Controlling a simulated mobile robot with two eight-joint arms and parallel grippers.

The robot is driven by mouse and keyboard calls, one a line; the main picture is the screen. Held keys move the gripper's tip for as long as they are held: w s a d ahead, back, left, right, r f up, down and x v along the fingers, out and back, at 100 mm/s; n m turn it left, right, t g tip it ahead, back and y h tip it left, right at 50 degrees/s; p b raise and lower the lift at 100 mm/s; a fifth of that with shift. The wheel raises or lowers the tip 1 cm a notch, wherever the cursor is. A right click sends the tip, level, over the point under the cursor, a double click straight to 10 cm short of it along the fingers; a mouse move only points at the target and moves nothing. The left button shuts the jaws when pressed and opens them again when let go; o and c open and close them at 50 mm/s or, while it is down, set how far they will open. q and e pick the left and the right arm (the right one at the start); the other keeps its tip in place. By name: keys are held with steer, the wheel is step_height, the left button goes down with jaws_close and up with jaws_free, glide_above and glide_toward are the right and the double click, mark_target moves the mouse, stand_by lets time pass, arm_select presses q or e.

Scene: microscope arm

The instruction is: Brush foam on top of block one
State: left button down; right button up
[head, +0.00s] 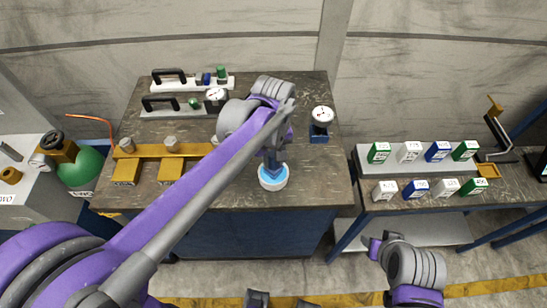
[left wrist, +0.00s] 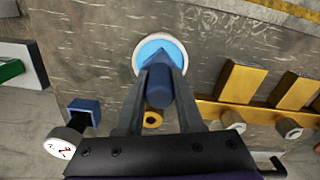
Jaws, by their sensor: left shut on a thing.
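My left gripper (left wrist: 163,88) is shut on a dark blue brush (left wrist: 160,85). The brush points down into a round white-rimmed dish (head: 273,183) with light blue contents. In the left wrist view the brush tip overlaps the light blue middle of the dish (left wrist: 137,62); exact contact is hard to tell. Two yellow blocks, a left one (head: 126,172) and a right one (head: 171,170), sit in front of a yellow bar, left of the dish. Their labels are unreadable, so I cannot tell which is block one. No foam shows on their visible faces.
A dial gauge on a blue base (head: 320,122) stands right of the dish. Bolts (head: 170,142) stand on the yellow bar (head: 190,150). Black-handled white plates (head: 188,110) lie behind. Several small boxes (head: 410,152) stand on the right bench.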

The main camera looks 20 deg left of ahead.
stand_by(0.4)
arm_select(q)
steer(key=shift+r+p, duration=1.9)
steer(key=shift+r, duration=1.6)
arm_select(e)
steer(key=r, duration=0.1)
steer(key=w+r, duration=0.1)
steer(key=r, duration=0.1)
steer(key=w+r, duration=0.1)
steer(key=r, duration=0.1)
steer(key=shift+w+r, duration=0.1)
steer(key=shift+r, duration=0.05)
arm_select(q)
steer(key=shift+f, duration=0.1)
